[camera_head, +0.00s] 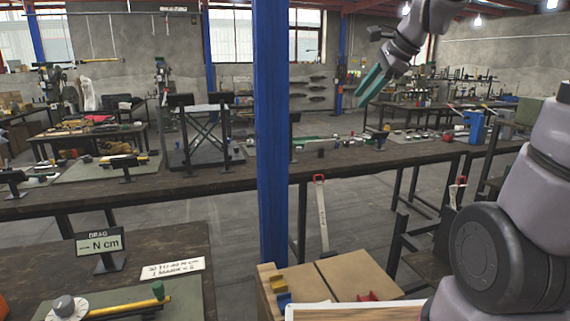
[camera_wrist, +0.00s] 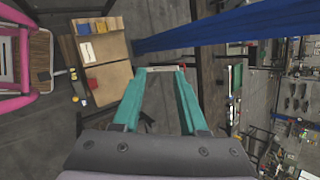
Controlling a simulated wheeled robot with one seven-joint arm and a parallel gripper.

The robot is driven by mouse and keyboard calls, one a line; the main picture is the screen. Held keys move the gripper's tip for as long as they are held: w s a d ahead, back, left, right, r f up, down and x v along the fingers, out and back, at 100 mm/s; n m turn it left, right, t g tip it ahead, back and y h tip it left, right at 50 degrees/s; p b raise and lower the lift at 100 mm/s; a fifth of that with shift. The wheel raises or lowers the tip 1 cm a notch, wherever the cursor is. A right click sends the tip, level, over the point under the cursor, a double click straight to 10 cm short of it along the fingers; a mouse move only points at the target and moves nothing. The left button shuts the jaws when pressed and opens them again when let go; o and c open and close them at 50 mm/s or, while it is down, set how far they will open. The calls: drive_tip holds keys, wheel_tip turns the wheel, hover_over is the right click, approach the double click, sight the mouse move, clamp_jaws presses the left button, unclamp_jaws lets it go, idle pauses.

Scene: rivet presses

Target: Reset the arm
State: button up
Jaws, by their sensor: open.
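My gripper (camera_head: 372,84) shows at the upper right of the head view, raised in the air above the level of the benches, its teal fingers pointing down and to the left. In the wrist view my gripper (camera_wrist: 160,75) shows two teal fingers spread apart with nothing between them. It is open and empty. My arm fills the right side of the head view and rises out of the top of the picture. The gripper touches nothing that I can see.
A blue post (camera_head: 271,140) stands in the middle; it also crosses the wrist view (camera_wrist: 230,30). A long workbench (camera_head: 215,180) runs across behind it. A cardboard box (camera_head: 345,277) is at the front. A sign (camera_head: 99,243) stands on the left front bench.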

drive_tip(key=s+d+n+t+h, duration=0.1)
drive_tip(key=s+d+n+h, duration=0.2)
drive_tip(key=s+n, duration=0.9)
drive_tip(key=s+d, duration=0.2)
drive_tip(key=s, duration=0.4)
drive_tip(key=shift+f+n, duration=0.2)
drive_tip(key=shift+n, duration=0.1)
